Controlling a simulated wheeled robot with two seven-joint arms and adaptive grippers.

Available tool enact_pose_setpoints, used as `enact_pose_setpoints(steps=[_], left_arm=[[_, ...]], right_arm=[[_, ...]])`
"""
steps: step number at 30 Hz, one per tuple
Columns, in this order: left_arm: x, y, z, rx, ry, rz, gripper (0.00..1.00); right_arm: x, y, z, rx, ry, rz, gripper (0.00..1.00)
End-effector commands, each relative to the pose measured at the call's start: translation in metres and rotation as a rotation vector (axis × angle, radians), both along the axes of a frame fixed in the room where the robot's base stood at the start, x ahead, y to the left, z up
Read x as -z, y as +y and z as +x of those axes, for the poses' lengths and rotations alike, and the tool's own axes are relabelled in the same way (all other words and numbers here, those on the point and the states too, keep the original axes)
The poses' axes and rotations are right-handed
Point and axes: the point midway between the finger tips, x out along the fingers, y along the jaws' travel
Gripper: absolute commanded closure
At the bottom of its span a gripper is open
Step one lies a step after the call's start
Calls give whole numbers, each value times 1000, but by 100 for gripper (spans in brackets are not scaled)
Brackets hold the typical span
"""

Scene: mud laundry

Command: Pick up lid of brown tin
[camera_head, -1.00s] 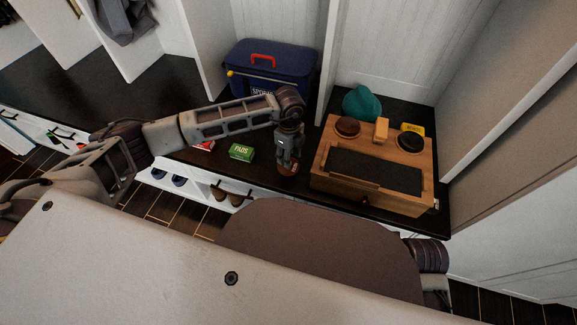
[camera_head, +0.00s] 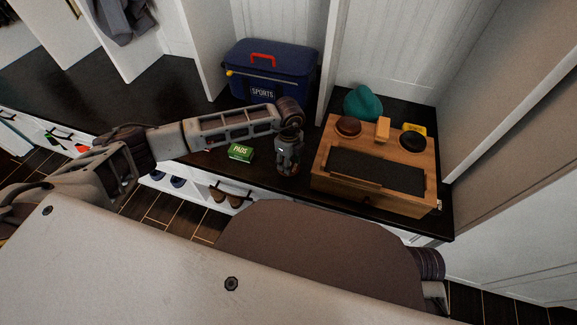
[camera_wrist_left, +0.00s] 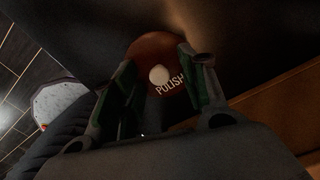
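A round brown tin lid with the word POLISH and a pale round spot (camera_wrist_left: 160,60) shows in the left wrist view. It lies between and just past the fingertips of my left gripper (camera_wrist_left: 160,68). The fingers are spread, one at each side of the lid, and overlap its edges in the picture. I cannot tell whether they touch it. In the head view my left gripper (camera_head: 287,170) points down at the counter's front edge and hides the tin. My right gripper is not in view.
A green PADS box (camera_head: 240,152) lies to the left. A blue SPORTS cooler (camera_head: 270,75) stands behind. The dark counter (camera_head: 160,85) is clear at far left.

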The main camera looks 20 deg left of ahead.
Motion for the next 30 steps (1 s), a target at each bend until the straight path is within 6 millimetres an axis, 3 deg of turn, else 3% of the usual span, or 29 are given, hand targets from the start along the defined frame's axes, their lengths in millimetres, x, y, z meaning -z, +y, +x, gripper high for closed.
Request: enact_pose_setpoints(steps=[1,9,23,30], left_arm=[[0,0,0,0,0,0,64],[0,0,0,0,0,0,96],[-1,0,0,0,0,0,98],[-13,0,0,0,-1,-1,98]], right_arm=[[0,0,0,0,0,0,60],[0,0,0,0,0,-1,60],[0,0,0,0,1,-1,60],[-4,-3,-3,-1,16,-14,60]])
